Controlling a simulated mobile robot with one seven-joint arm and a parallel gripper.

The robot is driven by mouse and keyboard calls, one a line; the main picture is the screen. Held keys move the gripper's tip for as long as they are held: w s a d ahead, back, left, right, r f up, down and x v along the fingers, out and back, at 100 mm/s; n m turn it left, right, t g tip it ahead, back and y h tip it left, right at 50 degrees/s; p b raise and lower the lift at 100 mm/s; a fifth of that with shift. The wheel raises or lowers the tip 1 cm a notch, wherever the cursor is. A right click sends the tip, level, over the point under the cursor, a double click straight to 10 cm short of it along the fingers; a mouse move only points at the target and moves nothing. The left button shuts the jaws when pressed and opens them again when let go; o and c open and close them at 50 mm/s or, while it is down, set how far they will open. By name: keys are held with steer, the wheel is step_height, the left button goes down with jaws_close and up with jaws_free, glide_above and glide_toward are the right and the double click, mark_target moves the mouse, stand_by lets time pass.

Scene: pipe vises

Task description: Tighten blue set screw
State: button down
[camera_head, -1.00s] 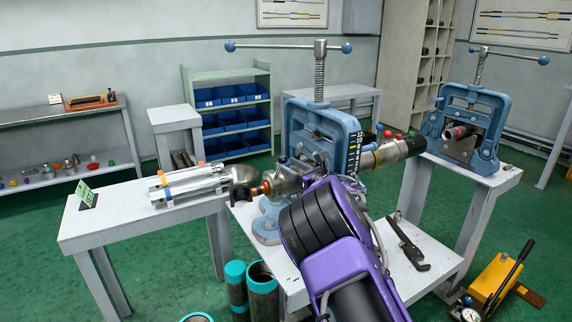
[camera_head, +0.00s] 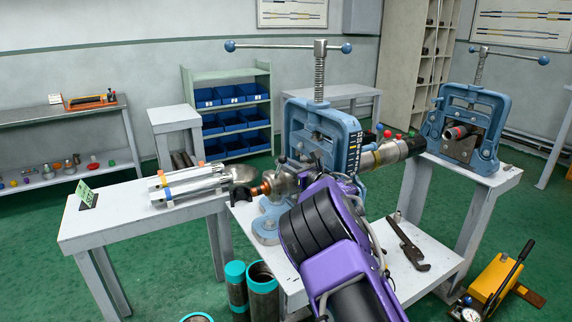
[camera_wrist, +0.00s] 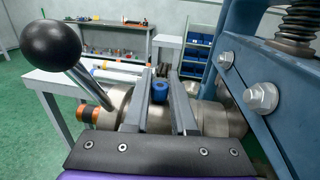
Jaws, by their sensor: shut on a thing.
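The blue set screw (camera_wrist: 160,91) stands up from a steel cylindrical body (camera_wrist: 205,117) in the wrist view. The two fingers of my gripper (camera_wrist: 162,98) lie on either side of its blue head, and the gripper is shut on it. In the head view my purple arm hides the fingers and the blue screw. The steel body (camera_head: 284,182) shows just left of my arm, in front of the blue pipe vise (camera_head: 300,125).
A lever with a black ball (camera_wrist: 50,50) rises left of my fingers. The vise frame (camera_wrist: 280,105) with its bolts stands close on the right. A pipe wrench (camera_head: 408,244) lies on the bench, and silver tubes (camera_head: 188,185) lie on the left table.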

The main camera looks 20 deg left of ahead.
steer(key=shift+r, duration=0.1)
steer(key=shift+s+a+m+t+h, duration=0.1)
steer(key=shift+a+m+t+h, duration=0.05)
steer(key=shift+m+t+h, duration=2.25)
steer(key=shift+t+h, duration=0.2)
steer(key=shift+t, duration=0.1)
steer(key=c, duration=0.7)
jaws_free()
steer(key=shift+c, duration=0.2)
steer(key=shift+y, duration=0.3)
